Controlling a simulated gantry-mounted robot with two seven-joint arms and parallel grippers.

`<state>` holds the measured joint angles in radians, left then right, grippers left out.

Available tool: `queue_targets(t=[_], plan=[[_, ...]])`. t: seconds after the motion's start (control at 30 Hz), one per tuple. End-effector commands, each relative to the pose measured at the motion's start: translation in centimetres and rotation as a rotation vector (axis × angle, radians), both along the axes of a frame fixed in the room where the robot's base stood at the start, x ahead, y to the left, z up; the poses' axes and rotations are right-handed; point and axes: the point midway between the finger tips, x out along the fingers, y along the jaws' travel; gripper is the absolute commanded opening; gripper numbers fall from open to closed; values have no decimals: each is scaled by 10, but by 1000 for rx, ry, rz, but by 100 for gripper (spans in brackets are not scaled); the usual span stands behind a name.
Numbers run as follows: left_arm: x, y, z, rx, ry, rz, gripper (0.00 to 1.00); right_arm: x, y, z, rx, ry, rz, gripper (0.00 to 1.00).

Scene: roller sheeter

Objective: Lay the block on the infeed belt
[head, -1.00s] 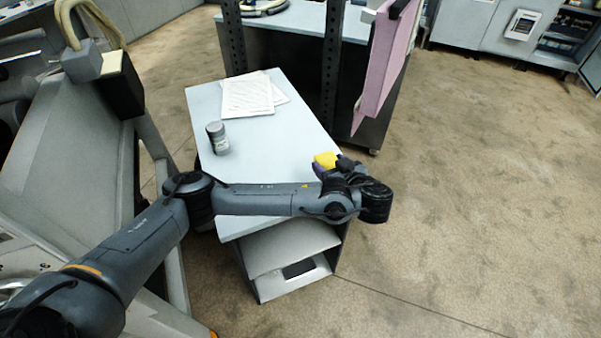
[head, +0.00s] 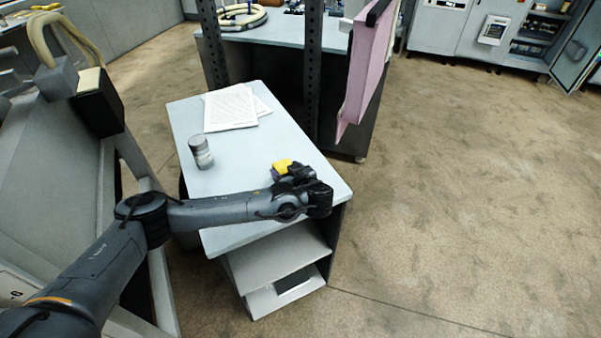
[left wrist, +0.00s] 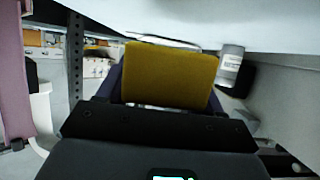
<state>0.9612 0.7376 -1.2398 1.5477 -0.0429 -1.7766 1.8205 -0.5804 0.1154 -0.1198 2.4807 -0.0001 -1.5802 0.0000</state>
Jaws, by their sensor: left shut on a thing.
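The block (head: 283,167) is yellow and sits in the jaws of my left gripper (head: 286,170), beside the black wrist and over the pale tabletop in the head view. In the left wrist view the block (left wrist: 170,75) shows its broad mustard-yellow face between the dark fingers, and the gripper is shut on it. I cannot tell its exact height above the table. A grey machine with a broad sloped surface (head: 50,150) stands at the left of the head view; I cannot tell whether this is the infeed belt. My right gripper is out of view.
The pale-topped table (head: 240,220) holds a grey jar (head: 201,152) and white papers (head: 230,107). Behind it are a dark post (head: 312,70), another bench (head: 285,32) and a hanging pink panel (head: 368,70). The floor (head: 470,190) at the right is clear.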

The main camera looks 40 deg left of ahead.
Motion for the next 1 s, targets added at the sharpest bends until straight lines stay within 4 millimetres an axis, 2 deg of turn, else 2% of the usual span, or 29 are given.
queue_targets(t=[0.07, 0.2, 0.33, 0.9, 0.93, 1.0], plan=[[1, 13, -7, 1, -1, 2, 26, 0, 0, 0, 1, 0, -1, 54], [1, 11, -28, -1, 0, -1, 26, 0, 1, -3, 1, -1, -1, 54], [1, 11, -38, -1, -1, -1, 26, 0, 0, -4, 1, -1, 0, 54], [1, 11, -46, -2, -1, 0, 26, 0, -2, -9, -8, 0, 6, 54], [1, 11, -46, -1, -1, -1, 69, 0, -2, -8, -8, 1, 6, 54], [1, 11, -45, -1, -1, -1, 80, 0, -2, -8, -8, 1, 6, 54]])
